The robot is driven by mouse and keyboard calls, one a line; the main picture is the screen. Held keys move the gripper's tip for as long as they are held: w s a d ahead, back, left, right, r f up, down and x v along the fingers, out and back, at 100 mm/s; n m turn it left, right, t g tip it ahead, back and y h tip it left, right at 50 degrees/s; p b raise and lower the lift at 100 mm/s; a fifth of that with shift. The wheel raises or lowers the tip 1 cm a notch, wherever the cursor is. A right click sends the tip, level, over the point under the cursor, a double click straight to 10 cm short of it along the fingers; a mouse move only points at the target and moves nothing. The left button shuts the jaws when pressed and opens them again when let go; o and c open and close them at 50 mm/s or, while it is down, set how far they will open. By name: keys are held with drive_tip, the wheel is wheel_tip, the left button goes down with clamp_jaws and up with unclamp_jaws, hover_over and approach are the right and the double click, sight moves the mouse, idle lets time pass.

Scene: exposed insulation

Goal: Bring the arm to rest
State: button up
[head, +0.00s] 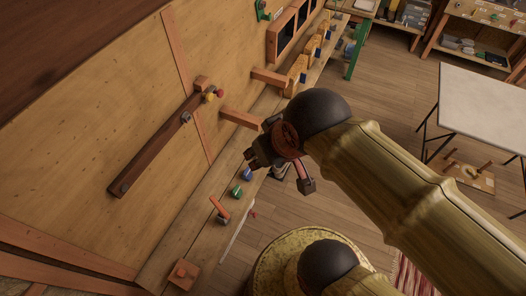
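My arm, with gold links and dark round joints, reaches in from the right of the head view. My gripper (282,174) is at its end, in front of the wooden wall and above the narrow ledge. Its dark fingers look spread apart, with nothing visibly held between them. Part of the gripper is hidden behind the wrist joint.
The wooden wall (90,150) carries a dark wooden bar (155,150) and jutting wooden blocks (240,117). Small blue (247,174) and green (236,191) pieces sit along the ledge. A white table (485,105) stands at right. Wooden floor (385,100) lies open between.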

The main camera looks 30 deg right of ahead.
drive_tip(key=shift+f, duration=0.1)
wheel_tip(320, 180, down, 17)
drive_tip(key=b, duration=1.7)
drive_tip(key=shift+w, duration=0.1)
